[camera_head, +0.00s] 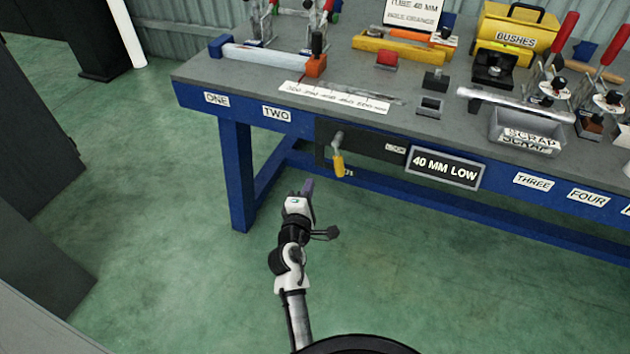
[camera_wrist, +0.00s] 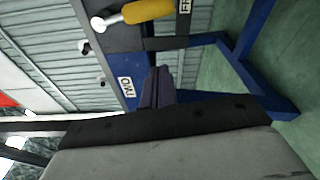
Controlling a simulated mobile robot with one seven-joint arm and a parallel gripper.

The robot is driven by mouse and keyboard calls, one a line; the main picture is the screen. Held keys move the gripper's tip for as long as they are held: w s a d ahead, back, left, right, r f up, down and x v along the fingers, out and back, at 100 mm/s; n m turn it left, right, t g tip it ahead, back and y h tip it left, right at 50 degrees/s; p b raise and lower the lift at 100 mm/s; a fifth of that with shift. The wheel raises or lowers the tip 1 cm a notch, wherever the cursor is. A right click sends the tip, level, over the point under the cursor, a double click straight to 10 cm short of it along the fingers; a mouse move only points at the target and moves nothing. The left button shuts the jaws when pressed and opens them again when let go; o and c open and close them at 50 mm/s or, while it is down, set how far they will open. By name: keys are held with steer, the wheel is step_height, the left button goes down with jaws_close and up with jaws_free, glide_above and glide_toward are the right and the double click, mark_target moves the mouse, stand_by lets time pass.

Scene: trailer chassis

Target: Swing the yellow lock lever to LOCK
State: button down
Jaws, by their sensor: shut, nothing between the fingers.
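The yellow lock lever (camera_head: 338,163) hangs from a grey pivot on a dark plate (camera_head: 372,146) at the front edge of the workbench. It points down, tilted slightly right, toward a small, partly hidden label below. A label reading LOCK (camera_head: 395,148) is on the right of the plate. In the wrist view the yellow handle (camera_wrist: 148,11) shows at the top, with its grey stem to the left. My gripper (camera_head: 307,187) is below and left of the lever, apart from it. Its fingers (camera_wrist: 157,88) are together and empty.
The blue-framed workbench (camera_head: 236,170) has a leg left of my gripper. A 40 MM LOW sign (camera_head: 445,168) hangs right of the plate. The bench top holds clamps, a SCRAP bin (camera_head: 525,128) and a yellow BUSHES box (camera_head: 516,30). The green floor in front is clear.

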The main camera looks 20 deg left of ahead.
steer(key=w, duration=0.2)
steer(key=w+a, duration=0.1)
steer(key=w, duration=0.5)
steer(key=shift+w+a+p, duration=0.15)
steer(key=shift+w+p, duration=0.05)
steer(key=shift+p, duration=0.2)
steer(key=d, duration=0.1)
steer(key=d+p, duration=0.2)
steer(key=d, duration=0.1)
steer(key=shift+s+r, duration=0.3)
